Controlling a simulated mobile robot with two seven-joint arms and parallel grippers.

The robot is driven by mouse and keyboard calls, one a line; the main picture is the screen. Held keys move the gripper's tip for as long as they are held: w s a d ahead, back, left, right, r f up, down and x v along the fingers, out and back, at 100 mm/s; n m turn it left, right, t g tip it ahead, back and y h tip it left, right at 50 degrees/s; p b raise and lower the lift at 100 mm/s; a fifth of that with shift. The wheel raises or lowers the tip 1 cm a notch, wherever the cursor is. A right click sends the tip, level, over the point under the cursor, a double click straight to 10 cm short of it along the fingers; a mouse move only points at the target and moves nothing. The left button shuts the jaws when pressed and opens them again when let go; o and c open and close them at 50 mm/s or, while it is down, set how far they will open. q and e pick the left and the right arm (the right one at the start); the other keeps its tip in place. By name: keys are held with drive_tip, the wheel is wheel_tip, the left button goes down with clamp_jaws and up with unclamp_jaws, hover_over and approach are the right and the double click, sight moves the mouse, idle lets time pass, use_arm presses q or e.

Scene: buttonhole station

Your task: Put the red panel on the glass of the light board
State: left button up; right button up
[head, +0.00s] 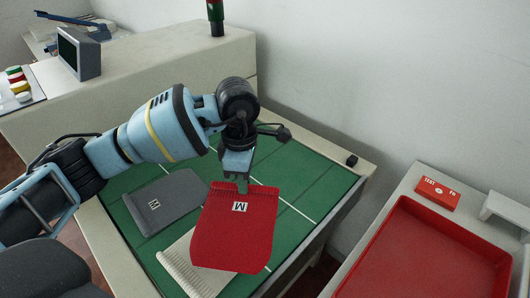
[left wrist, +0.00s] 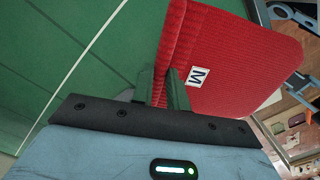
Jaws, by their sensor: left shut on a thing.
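The red panel (head: 234,235), a ribbed knit piece with a white M label, hangs from my left gripper (head: 242,184) over the green table top. My left gripper is shut on its top edge. In the left wrist view, the fingers (left wrist: 162,88) pinch the edge of the red panel (left wrist: 235,60) beside the label. The panel covers part of a cream knit panel in the head view; whether they touch, I cannot tell. I cannot make out the light board or its glass in either view. My right gripper is not in view.
On the green table top (head: 315,180) with white lines lie a grey panel (head: 165,207) and a cream panel (head: 193,272). A red tray (head: 425,260) and a red box marked TEST (head: 437,189) are at right. A machine with a screen (head: 79,53) stands behind.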

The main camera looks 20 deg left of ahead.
sight(240, 208)
use_arm(q)
drive_tip(key=m, duration=0.1)
drive_tip(key=s+m, duration=0.1)
drive_tip(key=m, duration=0.3)
drive_tip(key=shift+s+d+r, duration=0.25)
drive_tip(key=shift+s+d, duration=0.05)
drive_tip(key=m, duration=0.2)
drive_tip(key=s+m, duration=0.1)
drive_tip(key=m, duration=0.3)
drive_tip(key=shift+s+d+r, duration=0.3)
drive_tip(key=shift+s+r, duration=0.05)
drive_tip(key=shift+s, duration=0.05)
drive_tip(key=m, duration=0.2)
drive_tip(key=s+m, duration=0.1)
drive_tip(key=m, duration=0.1)
drive_tip(key=s+m, duration=0.1)
drive_tip(key=m, duration=0.1)
drive_tip(key=shift+d+r, duration=0.25)
drive_tip(key=shift+r, duration=0.1)
drive_tip(key=m, duration=0.2)
drive_tip(key=s+m, duration=0.1)
drive_tip(key=m, duration=0.1)
drive_tip(key=shift+s+d+r, duration=0.1)
drive_tip(key=shift+d+r, duration=0.05)
drive_tip(key=shift+r, duration=0.05)
drive_tip(key=shift+d, duration=0.15)
